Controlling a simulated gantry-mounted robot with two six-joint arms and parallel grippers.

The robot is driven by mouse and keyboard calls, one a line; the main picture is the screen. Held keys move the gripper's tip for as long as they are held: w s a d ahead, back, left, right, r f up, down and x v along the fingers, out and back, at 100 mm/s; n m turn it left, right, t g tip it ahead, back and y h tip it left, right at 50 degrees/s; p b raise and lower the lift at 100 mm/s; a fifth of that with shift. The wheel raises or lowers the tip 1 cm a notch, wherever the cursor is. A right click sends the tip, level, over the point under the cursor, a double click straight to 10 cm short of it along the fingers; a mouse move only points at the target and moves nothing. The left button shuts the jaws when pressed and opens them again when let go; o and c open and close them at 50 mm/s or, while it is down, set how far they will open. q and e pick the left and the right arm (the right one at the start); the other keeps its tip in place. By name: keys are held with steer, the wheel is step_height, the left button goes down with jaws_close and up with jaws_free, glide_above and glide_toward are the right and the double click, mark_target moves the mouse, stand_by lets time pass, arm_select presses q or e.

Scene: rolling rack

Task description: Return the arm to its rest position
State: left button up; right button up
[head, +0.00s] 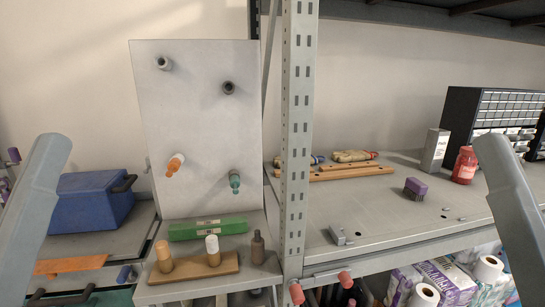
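Two grey links of my arms show, one at the left edge and one at the right edge of the head view. Both lean inward at the top and run out of the picture lower down. Neither gripper shows, so I cannot see the fingers or anything they may hold. The right link stands in front of the shelf (400,210). The left link stands in front of the left side of the rack, near a blue box (88,203).
An upright grey panel (200,120) carries several pegs, two with orange and green pieces. Below it are a green box (208,228) and a wooden block (195,268) with bottle-like pieces. A perforated post (298,120) separates this from the shelf, whose middle is mostly clear.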

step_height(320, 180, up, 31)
steer(key=p, duration=2.8)
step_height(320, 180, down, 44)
steer(key=b, duration=4.3)
steer(key=shift+b, duration=0.4)
